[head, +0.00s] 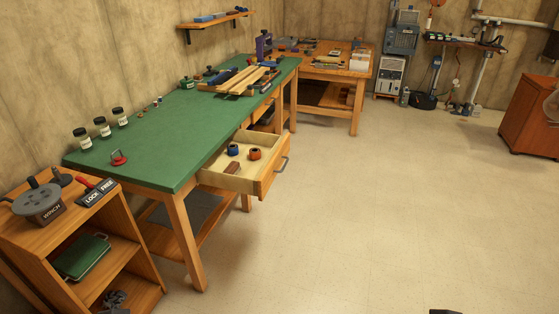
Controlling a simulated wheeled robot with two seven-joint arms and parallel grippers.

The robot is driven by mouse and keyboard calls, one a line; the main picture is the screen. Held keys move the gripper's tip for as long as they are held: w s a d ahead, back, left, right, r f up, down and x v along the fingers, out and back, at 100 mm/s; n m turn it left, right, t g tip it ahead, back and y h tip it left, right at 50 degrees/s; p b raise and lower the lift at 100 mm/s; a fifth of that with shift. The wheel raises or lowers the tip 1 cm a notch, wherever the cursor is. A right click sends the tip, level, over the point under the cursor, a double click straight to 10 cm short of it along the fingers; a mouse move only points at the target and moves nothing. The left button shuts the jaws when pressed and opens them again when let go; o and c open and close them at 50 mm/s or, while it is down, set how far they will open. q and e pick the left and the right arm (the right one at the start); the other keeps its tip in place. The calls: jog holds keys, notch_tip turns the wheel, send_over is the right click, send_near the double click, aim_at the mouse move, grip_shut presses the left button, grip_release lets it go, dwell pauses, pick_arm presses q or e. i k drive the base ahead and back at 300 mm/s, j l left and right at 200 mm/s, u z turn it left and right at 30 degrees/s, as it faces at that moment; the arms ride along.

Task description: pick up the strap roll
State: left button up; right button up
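The open drawer (268,183) under the green-topped bench holds a small blue roll-like item (234,150), an orange-red roll-like item (254,154) and a brown item (232,168). They are small in the head view, and I cannot tell for sure which one is the strap roll. No gripper is near the drawer. A dark sliver (445,311) at the bottom edge, right of the middle, may be part of my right gripper; its fingers cannot be made out. My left gripper is not in view.
The green bench top (170,130) carries jars, a red-handled item (118,158) and wooden strips (240,80). A wooden shelf unit (130,215) with a winch drum (38,203) stands at the front left. The pale floor (380,200) right of the drawer is clear.

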aim_at(232, 149)
jog(key=u, duration=1.55)
jog(key=i+l, duration=1.1)
jog(key=i, duration=0.2)
jog(key=i+l, duration=0.6)
jog(key=i+z, duration=0.05)
